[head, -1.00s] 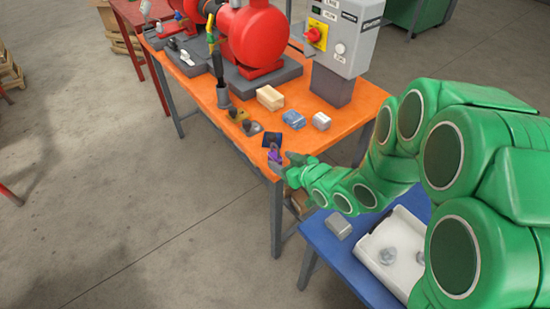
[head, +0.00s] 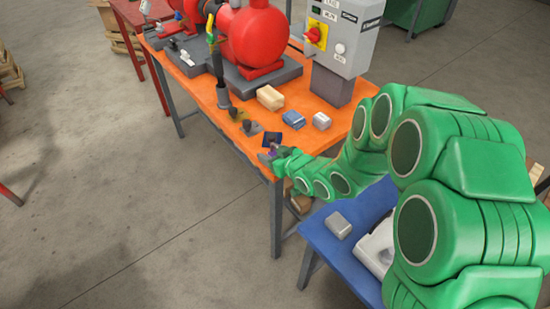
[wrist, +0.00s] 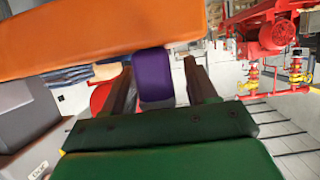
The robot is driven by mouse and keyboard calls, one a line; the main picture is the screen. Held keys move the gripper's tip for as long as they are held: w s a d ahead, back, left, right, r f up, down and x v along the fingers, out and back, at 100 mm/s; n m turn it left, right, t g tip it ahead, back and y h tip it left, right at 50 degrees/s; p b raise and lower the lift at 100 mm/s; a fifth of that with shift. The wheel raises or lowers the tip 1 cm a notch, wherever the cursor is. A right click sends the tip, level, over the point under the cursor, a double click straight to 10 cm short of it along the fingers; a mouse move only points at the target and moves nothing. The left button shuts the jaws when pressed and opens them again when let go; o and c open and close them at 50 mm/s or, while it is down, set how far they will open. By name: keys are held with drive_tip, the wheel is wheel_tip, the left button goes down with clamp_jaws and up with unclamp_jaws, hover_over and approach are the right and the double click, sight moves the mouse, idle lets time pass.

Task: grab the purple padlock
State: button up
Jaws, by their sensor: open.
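The purple padlock (wrist: 153,76) shows in the wrist view between the two fingers of my gripper (wrist: 160,85), beside the orange table surface. The fingers stand on either side of it, with a gap visible on the right; I cannot tell if the left one touches. In the head view my gripper (head: 270,156) is at the near corner of the orange table (head: 237,133) and hides nearly all of the padlock. My gripper is open.
A tan block (head: 270,97), a blue item (head: 293,119) and a grey block (head: 321,121) sit farther back. A blue table (head: 325,243) with a grey box (head: 338,225) is below my arm.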

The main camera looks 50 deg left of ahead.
clamp_jaws()
idle(0.3)
